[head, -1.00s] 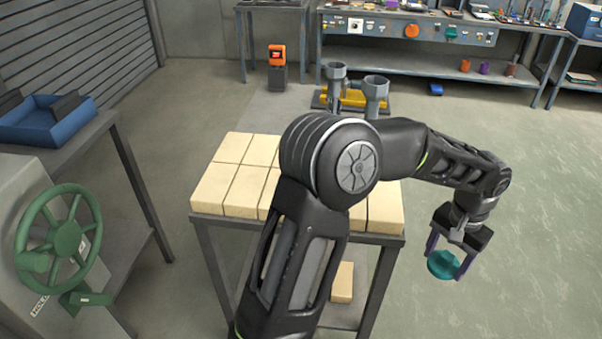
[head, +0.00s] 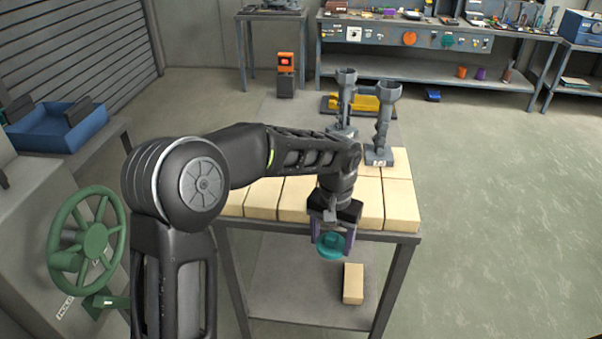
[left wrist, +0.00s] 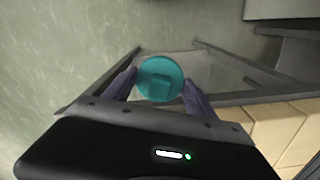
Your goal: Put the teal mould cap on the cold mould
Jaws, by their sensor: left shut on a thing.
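My left gripper (head: 331,238) is shut on the teal mould cap (head: 330,247), a round disc with a raised knob. It hangs in front of the brick-topped table's near edge in the head view. In the left wrist view the cap (left wrist: 160,78) sits between the two purple fingers, with table frame and floor behind it. Two grey moulds with cup-shaped tops stand at the table's back right: a left one (head: 346,80) and a right one (head: 383,125). My arm partly covers the front of the left mould's base. I cannot tell which mould is cold. My right gripper is not in view.
The table top of pale bricks (head: 402,205) is partly hidden by my arm. A loose brick (head: 353,284) lies on its lower shelf (head: 290,295). A green handwheel (head: 86,243) and a blue tray (head: 55,125) are at left. A yellow object (head: 366,103) lies behind the moulds.

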